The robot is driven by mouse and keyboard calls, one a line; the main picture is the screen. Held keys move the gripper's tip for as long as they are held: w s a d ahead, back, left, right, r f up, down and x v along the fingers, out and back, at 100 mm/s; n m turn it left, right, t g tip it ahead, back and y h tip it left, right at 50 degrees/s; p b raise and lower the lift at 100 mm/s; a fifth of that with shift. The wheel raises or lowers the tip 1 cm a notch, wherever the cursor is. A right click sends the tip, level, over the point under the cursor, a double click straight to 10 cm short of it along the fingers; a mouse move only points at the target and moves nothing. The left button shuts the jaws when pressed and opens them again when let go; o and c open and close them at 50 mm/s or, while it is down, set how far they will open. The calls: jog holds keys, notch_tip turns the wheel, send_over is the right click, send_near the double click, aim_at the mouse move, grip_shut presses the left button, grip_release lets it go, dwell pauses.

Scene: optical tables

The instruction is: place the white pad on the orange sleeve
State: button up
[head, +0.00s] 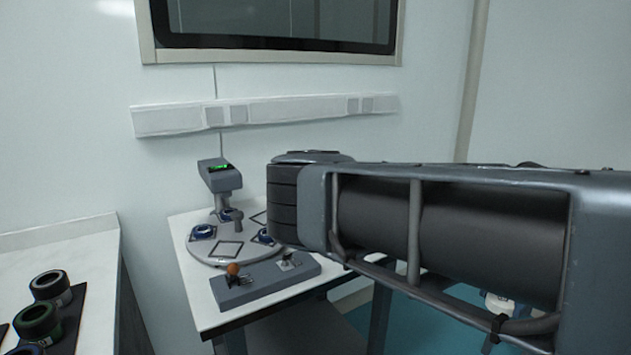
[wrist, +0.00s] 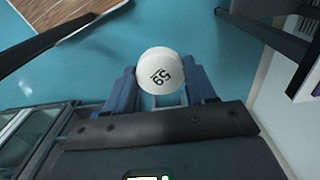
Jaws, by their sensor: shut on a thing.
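The white pad (wrist: 160,70) is a round white piece with black digits on its top face. In the wrist view it sits between the two blue fingers of my gripper (wrist: 163,97), which is shut on it and holds it over the teal floor. In the head view, a small white and blue shape at the lower right, partly behind my arm, looks like the same pad and gripper. I see no orange sleeve in either view. Thick dark rings stand at the lower left of the head view, among them a black one (head: 49,285) and a green-tinted one (head: 36,322).
A white table (head: 198,292) carries a grey round plate (head: 213,256), a grey device with a green display (head: 220,176) and a grey block (head: 264,284) with a small orange-brown knob. A white counter (head: 98,243) stands left. My arm hides the table's right side.

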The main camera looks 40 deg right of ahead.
jog(key=shift+w+a+f+n, duration=3.15)
jog(key=shift+w+a+n, duration=0.25)
jog(key=shift+w+a, duration=2.4)
jog(key=shift+w+a+f+n, duration=3.15)
jog(key=shift+w+a+n, duration=0.25)
jog(key=shift+w+a, duration=2.4)
jog(key=shift+w+a+f+n, duration=3.15)
jog(key=shift+w+a+n, duration=0.25)
jog(key=shift+w+a, duration=2.35)
jog(key=s+a+f, duration=0.2)
jog(key=s+f, duration=0.2)
jog(key=s, duration=0.7)
jog(key=shift+s+f, duration=0.2)
jog(key=shift+f, duration=0.15)
